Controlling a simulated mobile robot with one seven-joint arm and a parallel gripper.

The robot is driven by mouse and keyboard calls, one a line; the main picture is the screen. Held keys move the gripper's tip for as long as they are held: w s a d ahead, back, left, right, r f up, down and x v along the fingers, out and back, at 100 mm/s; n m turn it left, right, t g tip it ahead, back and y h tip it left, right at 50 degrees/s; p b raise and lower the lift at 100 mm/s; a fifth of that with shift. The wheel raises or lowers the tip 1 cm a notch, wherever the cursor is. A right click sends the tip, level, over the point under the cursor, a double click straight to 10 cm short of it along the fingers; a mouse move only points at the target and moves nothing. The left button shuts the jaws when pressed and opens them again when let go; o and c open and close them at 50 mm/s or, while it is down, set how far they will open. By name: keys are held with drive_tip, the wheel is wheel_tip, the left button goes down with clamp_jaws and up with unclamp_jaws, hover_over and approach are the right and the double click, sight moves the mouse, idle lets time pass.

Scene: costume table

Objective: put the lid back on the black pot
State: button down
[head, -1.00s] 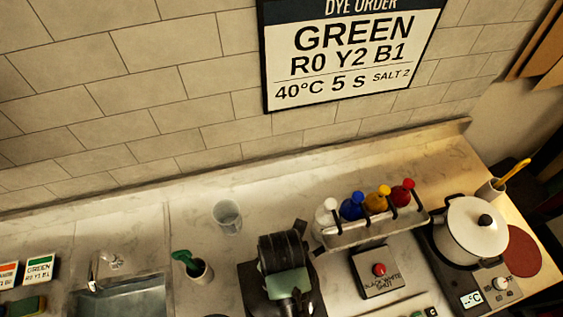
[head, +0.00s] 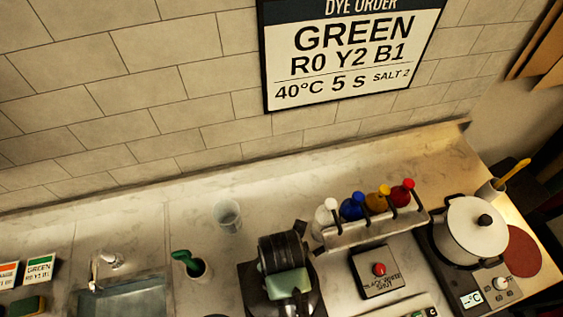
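A pot (head: 466,248) stands on the hot plate (head: 474,284) at the right. I see no other pot that is clearly black.
A rack (head: 372,232) holds white, blue, yellow and red bottles left of the pot. A box with a red button (head: 380,269) is below it. A dark red round mat (head: 523,251) is right.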

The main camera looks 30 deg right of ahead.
idle(0.4)
unclamp_jaws()
idle(0.4)
drive_tip(key=shift+r, duration=0.1)
drive_tip(key=shift+r, duration=3.4)
clamp_jaws()
drive_tip(key=shift+f, duration=0.2)
